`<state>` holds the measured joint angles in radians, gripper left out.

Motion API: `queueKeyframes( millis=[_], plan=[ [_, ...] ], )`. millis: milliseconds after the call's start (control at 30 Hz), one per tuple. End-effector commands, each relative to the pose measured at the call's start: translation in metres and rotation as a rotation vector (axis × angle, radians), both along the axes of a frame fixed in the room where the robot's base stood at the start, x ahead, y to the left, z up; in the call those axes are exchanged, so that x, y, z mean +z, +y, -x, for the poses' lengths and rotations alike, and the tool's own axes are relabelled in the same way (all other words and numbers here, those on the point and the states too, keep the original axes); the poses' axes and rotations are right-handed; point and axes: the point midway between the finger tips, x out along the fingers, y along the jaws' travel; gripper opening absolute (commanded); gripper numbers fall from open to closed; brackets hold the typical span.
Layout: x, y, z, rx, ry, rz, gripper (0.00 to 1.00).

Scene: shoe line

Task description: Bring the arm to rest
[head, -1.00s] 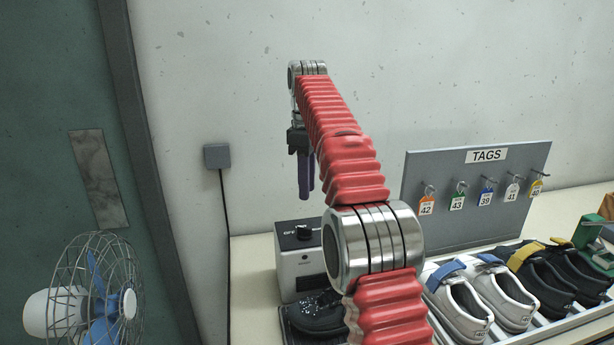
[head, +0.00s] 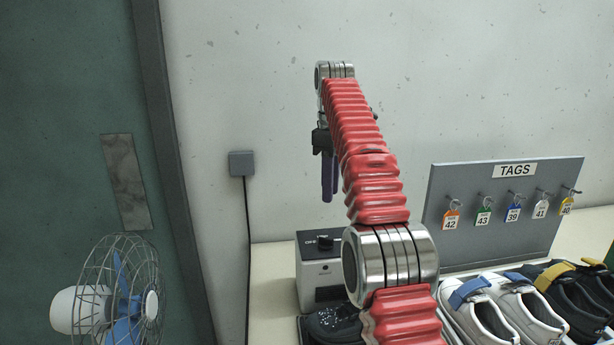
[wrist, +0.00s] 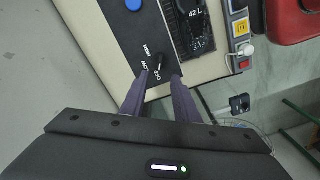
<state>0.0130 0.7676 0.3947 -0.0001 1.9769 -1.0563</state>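My arm rises in front of the wall in the head view, red sleeves with steel joints. My gripper (head: 328,198) hangs from its far end, fingers pointing down, above the workbench (head: 270,300). In the wrist view, the two purple fingers of my gripper (wrist: 159,73) are apart, with nothing held between them. A control box (head: 321,268) with a black knob stands below the gripper in the head view. Its dark panel (wrist: 140,35) lies beyond the fingertips in the wrist view, marked OFF, LOW and HIGH.
A black shoe (head: 335,325) sits in front of the control box. A grey tag board (head: 470,200) with several coloured tags stands at right, above a row of shoes (head: 530,310). A caged fan (head: 110,295) stands at left. The wall space around the gripper is clear.

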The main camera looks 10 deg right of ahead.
Motion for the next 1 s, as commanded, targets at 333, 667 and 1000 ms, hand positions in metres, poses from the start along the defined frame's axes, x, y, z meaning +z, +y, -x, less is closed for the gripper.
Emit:
queueKeyframes(
  millis=[333,667,1000],
  plan=[
    [-0.025,0.0,-0.03,-0.189,-0.067,-0.005,0.28],
    [-0.07,0.0,-0.036,-0.376,-0.067,-0.013,0.28],
    [-0.086,0.001,-0.01,-0.56,-0.098,-0.028,0.28]
  ],
)
